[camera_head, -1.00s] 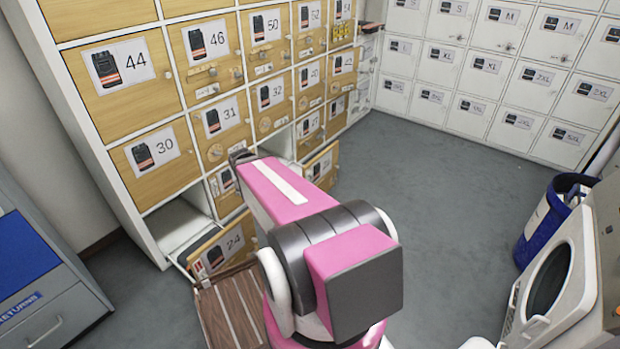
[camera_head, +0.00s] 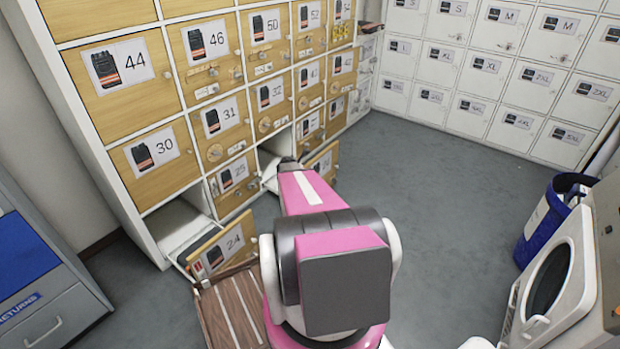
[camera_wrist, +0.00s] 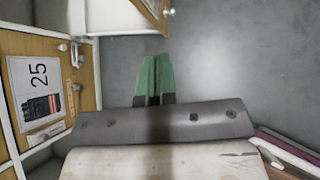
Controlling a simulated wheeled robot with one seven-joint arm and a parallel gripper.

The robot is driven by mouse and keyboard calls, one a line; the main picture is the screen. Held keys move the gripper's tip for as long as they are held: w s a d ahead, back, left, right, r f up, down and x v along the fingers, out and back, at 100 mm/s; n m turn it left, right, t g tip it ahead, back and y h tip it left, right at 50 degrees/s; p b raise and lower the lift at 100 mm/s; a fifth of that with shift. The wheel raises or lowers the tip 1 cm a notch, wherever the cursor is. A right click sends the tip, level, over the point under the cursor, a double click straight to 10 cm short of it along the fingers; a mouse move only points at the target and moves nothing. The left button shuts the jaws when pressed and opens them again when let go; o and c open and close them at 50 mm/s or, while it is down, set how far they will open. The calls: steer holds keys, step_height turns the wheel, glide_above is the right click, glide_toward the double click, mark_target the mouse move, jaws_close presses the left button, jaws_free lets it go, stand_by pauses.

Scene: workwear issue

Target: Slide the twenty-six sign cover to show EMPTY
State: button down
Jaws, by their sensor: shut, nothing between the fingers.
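An open locker door (camera_head: 324,163) stands swung out right of door 25 (camera_head: 232,175). It carries a sign whose number is too small to read surely; by its place it may be the twenty-six. No sign cover or EMPTY wording can be made out on it. In the wrist view the edge of an open door (camera_wrist: 152,10) shows at the top. My gripper (camera_wrist: 154,82) has green fingers, shut together and empty, right of door 25 (camera_wrist: 38,92) and short of that open door. In the head view my arm hides most of the gripper (camera_head: 288,163).
Door 24 (camera_head: 222,246) hangs open at lower left, with a red patch by its sign. A brown slatted bench (camera_head: 232,310) is close beside my arm. A blue bin (camera_head: 548,222) and a white washing machine (camera_head: 553,285) stand right. Grey floor between is clear.

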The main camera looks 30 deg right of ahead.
steer(key=shift+w+d+f+n, duration=0.15)
steer(key=shift+d+f+n, duration=0.1)
steer(key=shift+d+n, duration=0.25)
steer(key=shift+w+d+f+n, duration=0.1)
steer(key=shift+d+f+n, duration=0.1)
steer(key=shift+d+n, duration=0.3)
steer(key=shift+f, duration=0.1)
steer(key=x, duration=1.3)
steer(key=shift+w+d, duration=0.3)
steer(key=shift+w, duration=0.15)
steer(key=shift+f, duration=0.1)
step_height(320, 180, down, 6)
steer(key=shift+f, duration=0.25)
